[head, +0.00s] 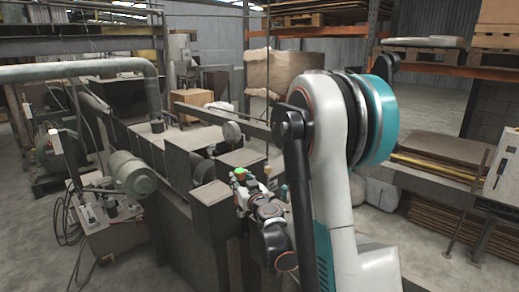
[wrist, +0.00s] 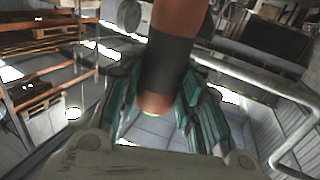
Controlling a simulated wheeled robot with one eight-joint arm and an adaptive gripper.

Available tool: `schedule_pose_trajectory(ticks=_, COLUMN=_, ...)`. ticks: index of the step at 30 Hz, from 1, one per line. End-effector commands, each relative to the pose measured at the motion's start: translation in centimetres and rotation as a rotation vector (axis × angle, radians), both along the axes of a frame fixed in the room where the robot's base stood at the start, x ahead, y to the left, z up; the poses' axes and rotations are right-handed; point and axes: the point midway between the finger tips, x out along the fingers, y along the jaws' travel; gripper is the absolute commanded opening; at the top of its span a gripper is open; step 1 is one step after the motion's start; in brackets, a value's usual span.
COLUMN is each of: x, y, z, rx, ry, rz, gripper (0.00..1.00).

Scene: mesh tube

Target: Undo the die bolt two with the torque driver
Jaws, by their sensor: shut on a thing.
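In the wrist view a thick brown cylinder with a dark grey band, which looks like the torque driver (wrist: 168,62), comes down between the teal-padded fingers of my gripper (wrist: 157,108). My gripper is shut on it. A small green spot shows at its lower end. In the head view my gripper (head: 243,184) is small, near the middle, beside the dark boxy machine, with a bright green spot on it. The driver is too small to tell apart there. I cannot make out die bolt two in either view; whether the driver touches a bolt cannot be told.
The dark machine block (head: 212,210) stands close to my gripper, with a round dial-like part (head: 231,132) behind it. A green motor (head: 131,173) and a large pipe (head: 75,70) are at the left. A bench (head: 440,150) and orange racking stand at the right.

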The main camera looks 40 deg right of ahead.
Motion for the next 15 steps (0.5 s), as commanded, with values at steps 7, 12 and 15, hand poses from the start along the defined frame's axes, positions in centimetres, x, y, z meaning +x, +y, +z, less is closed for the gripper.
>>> schedule_pose_trajectory(ticks=7, x=-1.7, y=-4.5, z=4.7, rx=-0.001, ry=0.000, rz=-0.045, gripper=0.04)
schedule_pose_trajectory(ticks=12, x=-2.4, y=-5.9, z=5.9, rx=0.000, ry=0.000, rz=-0.059, gripper=0.04)
schedule_pose_trajectory(ticks=15, x=-2.5, y=-6.3, z=6.1, rx=0.000, ry=0.000, rz=-0.062, gripper=0.04)
